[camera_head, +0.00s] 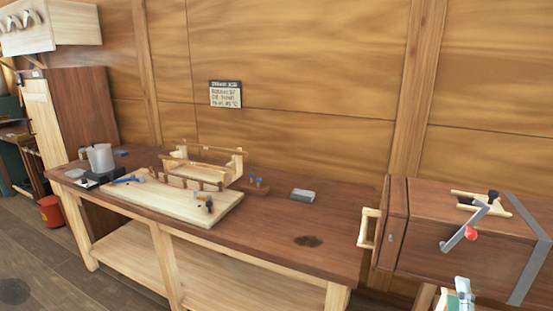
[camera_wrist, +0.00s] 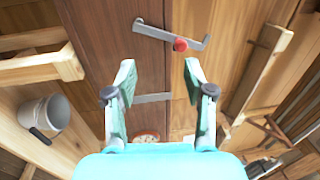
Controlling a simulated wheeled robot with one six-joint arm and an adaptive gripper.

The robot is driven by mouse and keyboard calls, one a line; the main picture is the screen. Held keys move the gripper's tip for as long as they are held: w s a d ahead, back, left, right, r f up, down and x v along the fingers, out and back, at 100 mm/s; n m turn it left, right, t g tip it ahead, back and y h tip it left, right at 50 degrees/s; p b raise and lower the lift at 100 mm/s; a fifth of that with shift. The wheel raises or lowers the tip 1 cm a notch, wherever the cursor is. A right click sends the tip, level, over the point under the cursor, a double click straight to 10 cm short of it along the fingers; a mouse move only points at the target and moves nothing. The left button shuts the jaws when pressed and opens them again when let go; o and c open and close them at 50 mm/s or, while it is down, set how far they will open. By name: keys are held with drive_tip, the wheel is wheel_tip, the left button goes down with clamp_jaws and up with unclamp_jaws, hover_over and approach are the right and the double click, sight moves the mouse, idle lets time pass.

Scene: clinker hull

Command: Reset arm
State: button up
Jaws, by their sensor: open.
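My gripper (camera_wrist: 157,78) is open in the wrist view, its two teal fingers spread wide with nothing between them. Past the fingertips is a dark wooden surface with a grey metal bracket (camera_wrist: 150,30) and a red knob (camera_wrist: 180,44). The fingers appear apart from that surface. In the head view the same kind of red knob (camera_head: 472,233) sits by a grey bar on the dark wooden chest (camera_head: 420,235) at the right. A small teal and white part at the bottom right edge seems to be my gripper, mostly cut off.
A workbench (camera_head: 330,235) holds a pale board (camera_head: 200,212), a wooden frame (camera_head: 205,165), a light cup (camera_head: 101,158) and a grey block (camera_head: 302,195). A red bucket (camera_head: 51,211) stands on the floor at left. The wrist view shows a white bucket (camera_wrist: 45,113) and wooden beams nearby.

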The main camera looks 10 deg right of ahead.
drive_tip(key=s+a+f+n+y, duration=0.7)
drive_tip(key=s+a+f+n, duration=0.6)
drive_tip(key=a+f, duration=0.4)
drive_tip(key=s+a+n+y, duration=0.1)
drive_tip(key=s+a+n, duration=0.1)
drive_tip(key=s+n, duration=0.2)
drive_tip(key=s+a+n+g+y, duration=0.1)
drive_tip(key=s+a+n, duration=0.2)
drive_tip(key=s, duration=0.6)
drive_tip(key=s+a+n+y, duration=0.2)
drive_tip(key=s+a+n, duration=0.1)
drive_tip(key=s, duration=0.3)
drive_tip(key=shift+s+f+n, duration=0.3)
drive_tip(key=shift+f+n, duration=0.1)
drive_tip(key=shift+n, duration=0.5)
drive_tip(key=shift+a, duration=0.1)
